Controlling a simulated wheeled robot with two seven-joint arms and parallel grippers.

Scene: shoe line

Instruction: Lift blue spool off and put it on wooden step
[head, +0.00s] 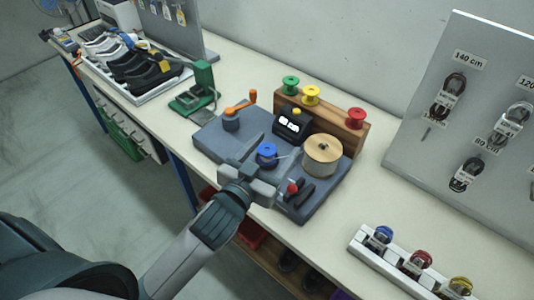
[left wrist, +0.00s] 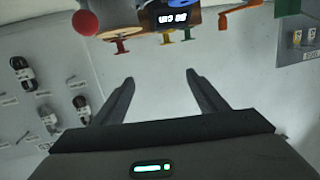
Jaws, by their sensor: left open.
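The blue spool (head: 267,152) sits upright on the grey machine base (head: 225,145) in the head view, just beyond my left gripper (head: 262,174). My left gripper is open and empty, with its two fingers (left wrist: 158,82) spread in the left wrist view. The blue spool cannot be clearly made out there. The wooden step (head: 346,132) stands at the back of the base. A green spool (head: 290,84), a yellow spool (head: 311,95) and a red spool (head: 356,117) stand on it. My right gripper is not in view.
A large tan reel (head: 323,152) stands right of the blue spool. A black display box (head: 291,124) is behind it, and an orange crank (head: 239,107) is at left. A red-knobbed lever (head: 292,187) is close to my gripper's right. A spool rack (head: 395,262) lies at front right.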

